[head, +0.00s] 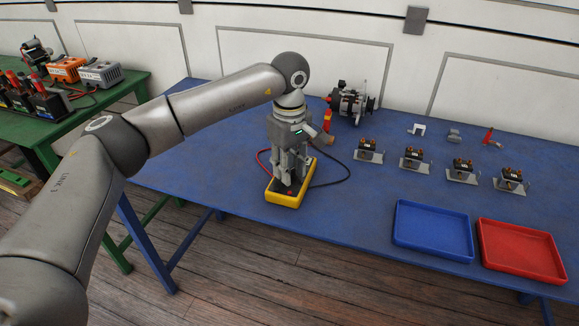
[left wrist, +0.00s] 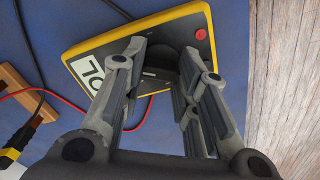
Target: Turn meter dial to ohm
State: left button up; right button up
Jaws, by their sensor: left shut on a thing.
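The yellow and dark meter (head: 283,201) lies face up near the front edge of the blue table. It also shows in the left wrist view (left wrist: 83,46), with "OL" on its pale display (left wrist: 92,68) and a red button (left wrist: 201,34). My left gripper (head: 287,184) points down over the meter's face, its fingers shut on the dial. In the left wrist view, the fingertips (left wrist: 163,60) stand on either side of the dial, largely hiding it. I cannot read its setting. My right gripper is not in view.
Red and black leads run from the meter across the blue table (head: 225,165). An alternator (head: 352,103) stands behind. Several small parts on metal brackets (head: 416,158) sit to the right. A blue tray (head: 433,255) and a red tray (head: 522,272) lie at the front right.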

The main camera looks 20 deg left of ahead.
pick_arm(q)
jog(key=o, duration=1)
jog(key=shift+o, duration=0.2)
notch_tip(320, 180, up, 12)
jog(key=shift+f, duration=0.1)
